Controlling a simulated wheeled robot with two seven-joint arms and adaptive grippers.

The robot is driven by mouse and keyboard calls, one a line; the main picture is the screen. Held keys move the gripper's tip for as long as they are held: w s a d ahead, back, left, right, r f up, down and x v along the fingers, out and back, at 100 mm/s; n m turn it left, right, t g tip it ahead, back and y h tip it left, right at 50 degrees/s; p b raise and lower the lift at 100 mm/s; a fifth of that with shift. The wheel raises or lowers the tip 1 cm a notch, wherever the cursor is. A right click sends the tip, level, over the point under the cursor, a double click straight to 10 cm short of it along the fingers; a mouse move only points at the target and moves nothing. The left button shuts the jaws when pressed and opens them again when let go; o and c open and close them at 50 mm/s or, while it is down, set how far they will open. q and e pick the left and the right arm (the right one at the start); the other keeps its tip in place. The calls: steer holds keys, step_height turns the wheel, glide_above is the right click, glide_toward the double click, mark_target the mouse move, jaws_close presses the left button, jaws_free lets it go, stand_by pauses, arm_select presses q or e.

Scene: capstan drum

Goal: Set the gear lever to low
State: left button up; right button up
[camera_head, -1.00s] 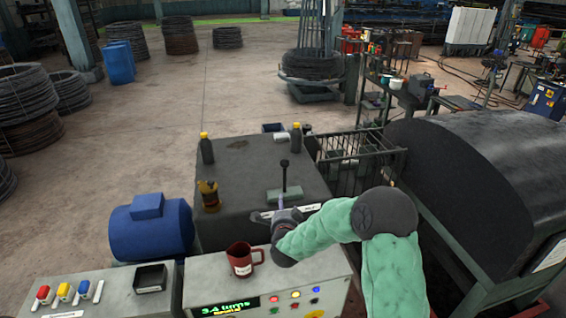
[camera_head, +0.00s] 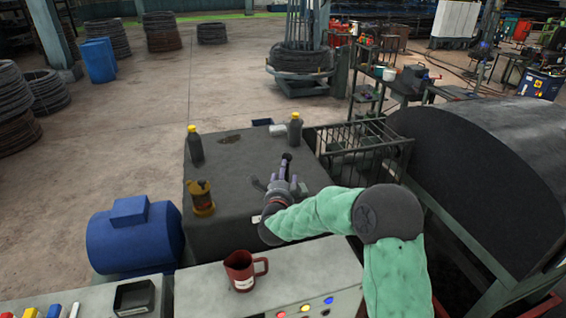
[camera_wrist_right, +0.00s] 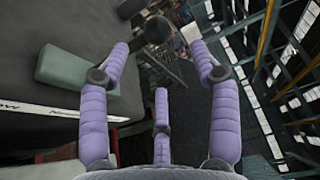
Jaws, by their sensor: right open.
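The gear lever, with its round black knob (camera_head: 287,157), stands on top of the dark machine box. In the right wrist view the knob (camera_wrist_right: 157,30) shows at the top centre, just beyond the fingertips. The pale green lever block (camera_wrist_right: 78,65) lies to the left of the fingers. My right gripper (camera_head: 284,178) is at the lever and hides most of its shaft and base. In the wrist view its purple fingers (camera_wrist_right: 160,65) are spread apart, with nothing clasped. I cannot tell whether a finger touches the lever. My left gripper is not in view.
Two dark yellow-capped bottles (camera_head: 195,146) (camera_head: 295,130) and an amber container (camera_head: 201,197) stand on the box. A red mug (camera_head: 241,270) stands on the control panel near my right arm. A wire basket (camera_head: 365,150) is right of the box; a blue motor (camera_head: 135,235) is left.

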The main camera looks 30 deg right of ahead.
mark_target(287, 159)
steer(key=p+x, duration=0.2)
steer(key=x, duration=0.7)
steer(key=shift+w+d+f, duration=0.15)
steer(key=shift+w+d, duration=0.05)
steer(key=shift+w, duration=0.05)
steer(key=shift+w+d+f+p, duration=0.1)
steer(key=shift+w+d+p, duration=0.3)
steer(key=shift+w, duration=0.15)
steer(key=shift+a, duration=0.1)
jaws_close()
